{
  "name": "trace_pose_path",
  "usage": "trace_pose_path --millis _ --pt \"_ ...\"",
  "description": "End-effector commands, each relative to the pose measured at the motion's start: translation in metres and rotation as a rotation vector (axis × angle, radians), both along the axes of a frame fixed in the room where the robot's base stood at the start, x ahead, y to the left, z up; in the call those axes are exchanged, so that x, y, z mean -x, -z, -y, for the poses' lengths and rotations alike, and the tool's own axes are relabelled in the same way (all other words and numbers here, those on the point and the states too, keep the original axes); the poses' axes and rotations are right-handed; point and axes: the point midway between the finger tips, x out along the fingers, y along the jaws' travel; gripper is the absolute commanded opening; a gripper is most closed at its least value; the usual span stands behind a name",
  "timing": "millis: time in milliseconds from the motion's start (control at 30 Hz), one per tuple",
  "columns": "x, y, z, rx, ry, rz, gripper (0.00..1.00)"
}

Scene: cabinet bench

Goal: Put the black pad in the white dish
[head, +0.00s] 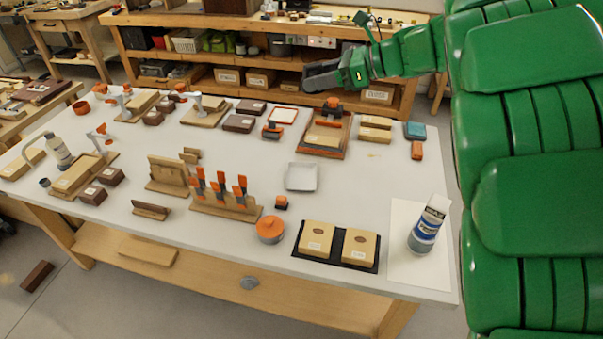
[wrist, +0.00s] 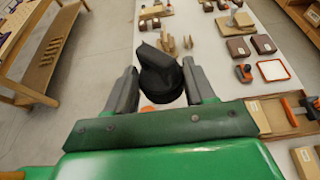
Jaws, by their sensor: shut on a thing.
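My gripper (head: 322,78) is raised over the far side of the bench, near the shelves in the head view. In the wrist view its grey fingers (wrist: 163,84) are shut on a dark, rounded black piece (wrist: 160,78), which I take to be the black pad. The pad is clear of the table and largely hidden by the gripper in the head view. The white dish (head: 301,177) is a square shallow dish on the middle of the white table, nearer than the gripper. It looks empty. I cannot make it out in the wrist view.
A wooden tray with an orange-handled tool (head: 327,133) lies below the gripper. A wooden rack with orange-handled tools (head: 225,207) and an orange-lidded jar (head: 270,229) stand nearer. Bare table surrounds much of the dish.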

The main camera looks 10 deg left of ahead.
Motion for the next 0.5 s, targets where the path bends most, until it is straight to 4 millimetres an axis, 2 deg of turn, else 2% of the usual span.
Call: trace_pose_path --millis 33,200,500 --pt "0.001 0.022 -0.001 -0.003 -0.002 -0.009 0.25" --pt "0.001 0.089 -0.002 -0.002 -0.001 -0.010 0.25" --pt "0.002 0.176 -0.002 -0.002 -0.004 -0.007 0.25"
